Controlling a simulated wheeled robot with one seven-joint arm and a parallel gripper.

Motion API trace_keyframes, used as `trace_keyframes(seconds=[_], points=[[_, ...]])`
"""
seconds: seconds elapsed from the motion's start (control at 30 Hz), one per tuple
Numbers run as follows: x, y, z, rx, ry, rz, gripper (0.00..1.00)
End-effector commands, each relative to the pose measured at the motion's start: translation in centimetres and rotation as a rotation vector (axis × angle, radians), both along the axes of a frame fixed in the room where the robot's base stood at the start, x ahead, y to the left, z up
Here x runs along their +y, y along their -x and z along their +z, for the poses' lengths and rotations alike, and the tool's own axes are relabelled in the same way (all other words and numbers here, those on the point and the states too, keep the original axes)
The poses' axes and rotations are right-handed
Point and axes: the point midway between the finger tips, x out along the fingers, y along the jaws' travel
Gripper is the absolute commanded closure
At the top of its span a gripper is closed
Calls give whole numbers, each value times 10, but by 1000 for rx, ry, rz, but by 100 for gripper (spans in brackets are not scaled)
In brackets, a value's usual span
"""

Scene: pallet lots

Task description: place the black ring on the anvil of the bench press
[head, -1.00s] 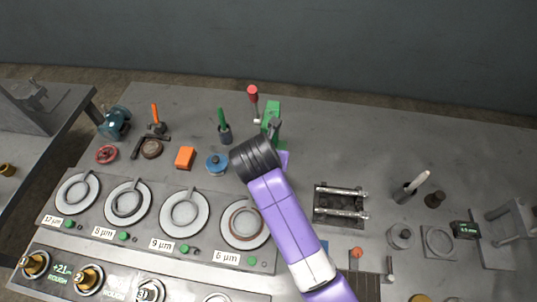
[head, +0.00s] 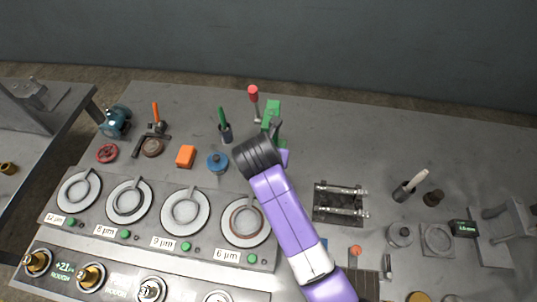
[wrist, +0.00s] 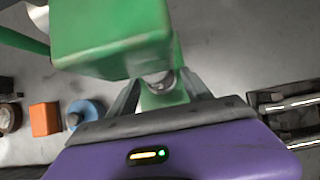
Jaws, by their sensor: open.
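The green bench press (head: 271,113) with its red-knobbed lever (head: 254,93) stands at the back middle of the bench. In the wrist view the green press head (wrist: 112,35) fills the upper left. My gripper (wrist: 160,86) is open, its two fingers on either side of a silver cylindrical part (wrist: 157,79) below that head. Green press body shows between the fingers. I cannot make out a black ring there; the head and my gripper hide much of the anvil. In the head view a dark ring (head: 119,207) lies on the 8 µm plate; I cannot tell whether it is the task's ring.
A blue lidded pot (head: 217,163), an orange block (head: 186,156) and a dark cup with a green handle (head: 225,133) stand left of the press. A dark fixture with metal bars (head: 340,201) lies to the right. The bench behind that fixture is clear.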

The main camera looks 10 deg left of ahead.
Motion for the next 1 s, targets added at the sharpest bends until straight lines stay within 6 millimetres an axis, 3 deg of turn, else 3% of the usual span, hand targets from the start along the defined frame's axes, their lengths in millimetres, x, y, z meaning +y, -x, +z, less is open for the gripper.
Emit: trace_keyframes(seconds=[0.27, 0.7, 1.0], points=[[1, 10, 20, -2, -2, 1, 42], [3, 55, 90, -2, -2, 1, 42], [2, 65, 104, 0, 0, 0, 42]])
